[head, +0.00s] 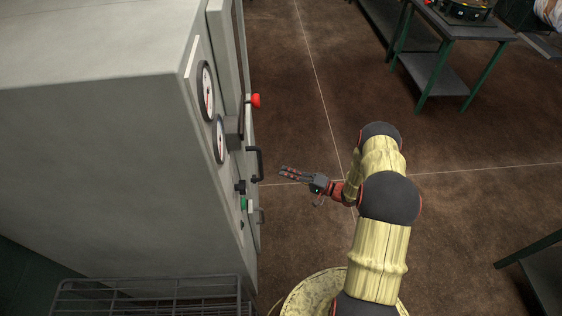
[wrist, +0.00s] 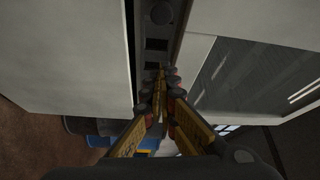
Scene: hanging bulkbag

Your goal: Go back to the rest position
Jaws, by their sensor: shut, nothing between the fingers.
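My gripper (head: 284,173) is shut and empty in the head view, pointing left toward the front of a grey cabinet (head: 90,150). It is a little to the right of a black handle (head: 257,163) on the cabinet front, with a gap between them. In the wrist view my gripper's fingers (wrist: 163,80) are together in front of a dark strip with square recesses (wrist: 157,44) between pale panels. My arm reaches in from the lower right of the head view.
The cabinet front carries round gauges (head: 206,91), a red knob (head: 256,100) and a green button (head: 243,204). A wire rack (head: 150,289) is at the lower left. A green-legged table (head: 470,31) stands at the upper right. The brown floor (head: 320,90) beyond my arm is clear.

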